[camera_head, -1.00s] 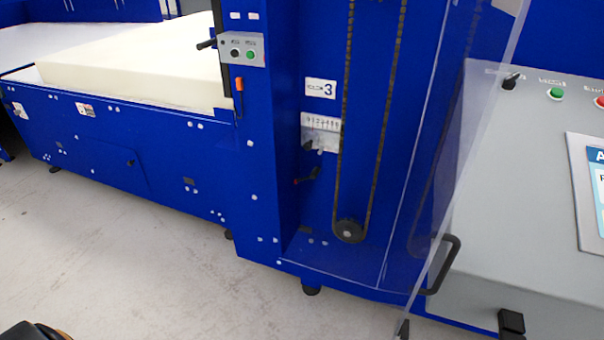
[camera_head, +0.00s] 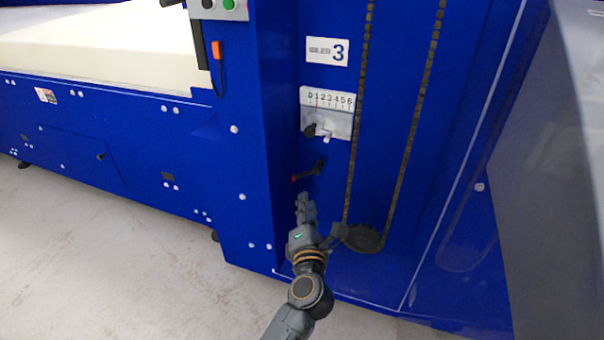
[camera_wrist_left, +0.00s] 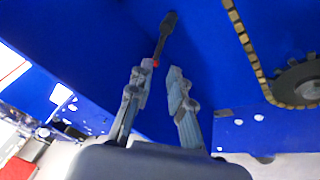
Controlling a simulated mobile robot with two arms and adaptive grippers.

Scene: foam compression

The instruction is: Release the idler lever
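The idler lever (camera_head: 312,170) is a small dark handle with a red-orange end, on the blue machine panel below the scale. It also shows in the left wrist view (camera_wrist_left: 166,36), just beyond the fingertips, with its red end near the left finger. My left gripper (camera_head: 306,206) is just below the lever in the head view. In the left wrist view my left gripper (camera_wrist_left: 158,76) is open with nothing between its fingers. Whether a fingertip touches the lever I cannot tell. My right gripper is not in view.
A chain runs down to a sprocket (camera_head: 362,239) right of my left gripper. Above the lever are a number scale (camera_head: 327,99) and a "3" label (camera_head: 327,52). A blue side wall (camera_head: 265,130) stands close on the left. A grey surface (camera_head: 560,180) fills the right edge.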

